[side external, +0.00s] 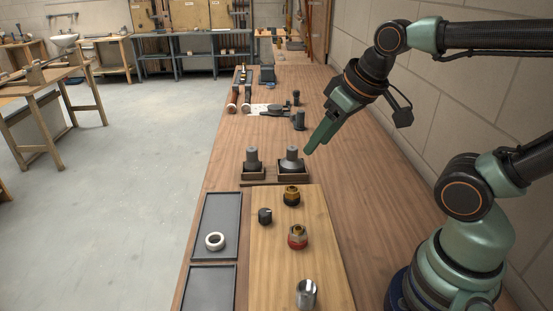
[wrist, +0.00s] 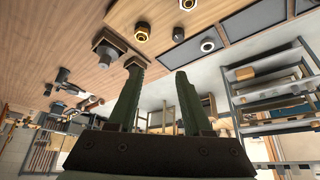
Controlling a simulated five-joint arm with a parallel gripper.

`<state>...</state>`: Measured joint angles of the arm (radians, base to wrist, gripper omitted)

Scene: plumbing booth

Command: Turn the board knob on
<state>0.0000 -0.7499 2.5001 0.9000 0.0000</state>
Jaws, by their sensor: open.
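The board knob (side external: 265,215) is a small black knob on the left part of the light wooden board (side external: 270,272). In the wrist view the knob (wrist: 178,34) shows near the top, beyond my fingertips. Its pointer mark is too small to read. My gripper (side external: 311,146) is in the air to the right of and behind the knob, above the bench near two dark holders. In the wrist view my gripper (wrist: 157,70) has its two green fingers apart with nothing between them.
A brass fitting (side external: 291,195), a red-banded fitting (side external: 297,237) and a metal cylinder (side external: 307,293) stand on the board. A white ring (side external: 215,241) lies in a dark tray (side external: 222,215) at left. Two grey parts (side external: 292,160) sit in holders behind the board.

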